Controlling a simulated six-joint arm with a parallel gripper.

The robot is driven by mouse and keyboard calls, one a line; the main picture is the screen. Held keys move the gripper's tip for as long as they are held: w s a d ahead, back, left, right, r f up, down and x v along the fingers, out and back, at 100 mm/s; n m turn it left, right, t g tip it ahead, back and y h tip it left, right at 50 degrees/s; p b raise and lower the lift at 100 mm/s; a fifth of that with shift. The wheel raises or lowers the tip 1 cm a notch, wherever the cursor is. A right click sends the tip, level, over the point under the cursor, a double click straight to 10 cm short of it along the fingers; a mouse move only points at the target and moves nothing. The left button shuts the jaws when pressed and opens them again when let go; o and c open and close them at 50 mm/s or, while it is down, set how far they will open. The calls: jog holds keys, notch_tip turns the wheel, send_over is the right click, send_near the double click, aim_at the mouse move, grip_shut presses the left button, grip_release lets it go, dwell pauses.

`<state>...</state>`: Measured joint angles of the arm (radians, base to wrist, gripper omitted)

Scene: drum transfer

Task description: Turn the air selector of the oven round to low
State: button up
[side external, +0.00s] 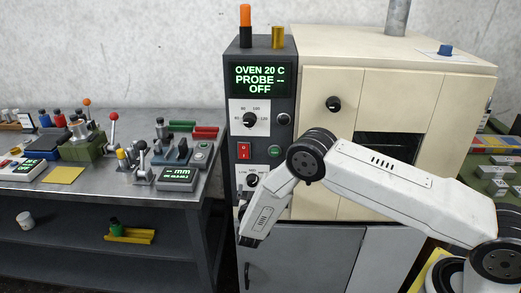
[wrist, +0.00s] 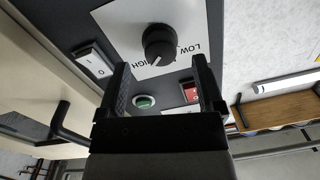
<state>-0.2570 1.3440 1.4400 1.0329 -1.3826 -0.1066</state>
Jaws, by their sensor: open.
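The air selector is a round black knob (wrist: 159,42) on a white plate marked LOW and HIGH in the wrist view. In the side external view the knob (side external: 252,180) sits low on the oven's dark control panel, just above my wrist.
The oven display (side external: 260,79) reads OVEN 20 C, PROBE --, OFF. A red switch (wrist: 190,93) and a green button (wrist: 144,102) are near the fingers. A white rocker (wrist: 95,60) is left of the knob. A cluttered metal bench (side external: 90,200) stands left of the oven.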

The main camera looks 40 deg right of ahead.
aim_at(252, 185)
jog(key=shift+x, duration=1.75)
grip_shut()
jog(key=shift+s, duration=0.1)
